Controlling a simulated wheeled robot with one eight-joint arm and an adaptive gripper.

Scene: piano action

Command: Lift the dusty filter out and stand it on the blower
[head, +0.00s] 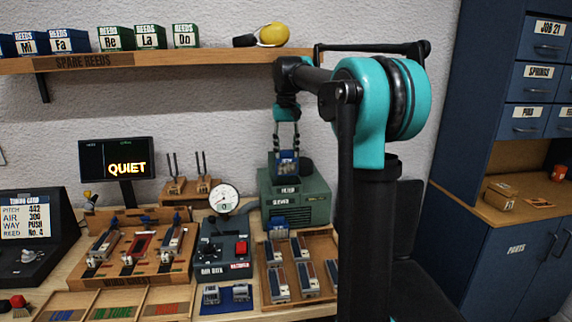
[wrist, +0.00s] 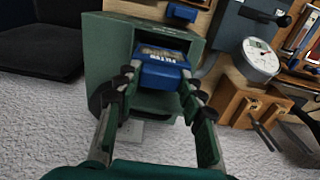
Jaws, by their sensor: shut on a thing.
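The filter (wrist: 162,73) is a blue box with a white label and a grey-brown, dusty-looking panel. My gripper (wrist: 158,80) is shut on it, one finger at each side, in the wrist view. In the head view my gripper (head: 287,153) points down and the blue filter (head: 288,167) shows between its fingers, at the top of the blower. The blower (head: 312,205) is a green box with a label on its front; the wrist view shows its green body (wrist: 108,50) and a dark opening around the filter. I cannot tell whether the filter's lower end is clear of the opening.
A round gauge (head: 224,199) stands left of the blower, near a wooden block with upright prongs (head: 187,187). A wooden tray (head: 325,240) with several metal reed parts lies in front. The shelf (head: 200,62) with reed boxes is above; the wall is close behind.

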